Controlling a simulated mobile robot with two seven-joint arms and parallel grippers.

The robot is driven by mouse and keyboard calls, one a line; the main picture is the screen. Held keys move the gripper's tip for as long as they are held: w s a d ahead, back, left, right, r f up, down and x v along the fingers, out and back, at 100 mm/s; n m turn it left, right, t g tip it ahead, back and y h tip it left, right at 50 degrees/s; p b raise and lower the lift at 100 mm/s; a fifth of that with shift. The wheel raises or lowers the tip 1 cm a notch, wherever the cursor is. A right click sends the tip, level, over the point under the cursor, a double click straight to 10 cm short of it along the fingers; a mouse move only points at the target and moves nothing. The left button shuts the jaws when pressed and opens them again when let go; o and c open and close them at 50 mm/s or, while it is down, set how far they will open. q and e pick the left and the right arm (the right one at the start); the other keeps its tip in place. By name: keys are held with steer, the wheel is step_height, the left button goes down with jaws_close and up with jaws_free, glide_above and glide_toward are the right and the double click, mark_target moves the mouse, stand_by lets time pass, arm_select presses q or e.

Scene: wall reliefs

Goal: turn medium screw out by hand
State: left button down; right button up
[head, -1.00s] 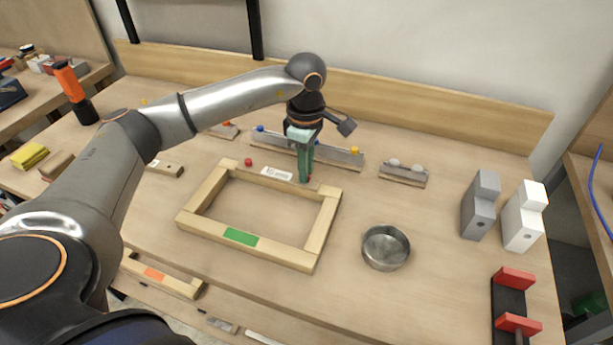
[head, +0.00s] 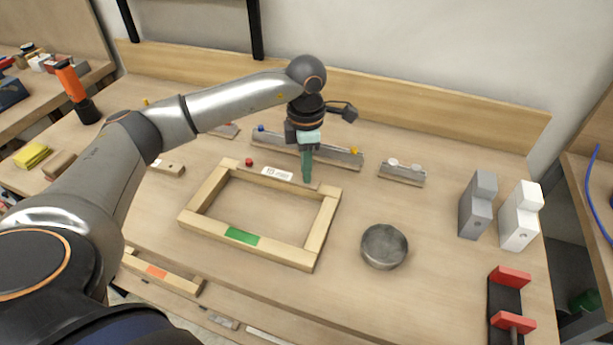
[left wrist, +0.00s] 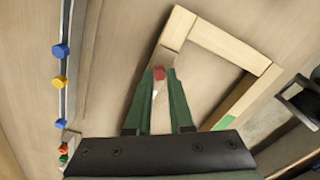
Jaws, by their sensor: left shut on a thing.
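The wooden frame (head: 272,255) lies flat on the bench; its back bar carries a white label reading 10 mm (head: 277,173). My left gripper (head: 307,179) points down at the right end of that bar. In the left wrist view, its green fingers (left wrist: 160,76) are shut on a red screw head (left wrist: 159,73). In the head view the fingers hide this screw. Another red screw (head: 249,162) stands at the bar's left end. I cannot tell how far the held screw sits in the wood. My right gripper is out of view.
A round metal bowl (head: 384,252) stands right of the frame. A rail (head: 334,155) with blue and yellow screws lies behind it, and a short rail (head: 402,174) with pale heads to the right. A grey block (head: 475,218), white block (head: 518,230) and red-black clamp (head: 507,310) stand far right.

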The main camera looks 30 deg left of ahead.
arm_select(q)
steer(key=shift+n+p, duration=0.35)
steer(key=shift+n, duration=0.65)
steer(key=n, duration=0.3)
steer(key=shift+p, duration=0.3)
steer(key=c, duration=1)
jaws_free()
steer(key=shift+c, duration=0.2)
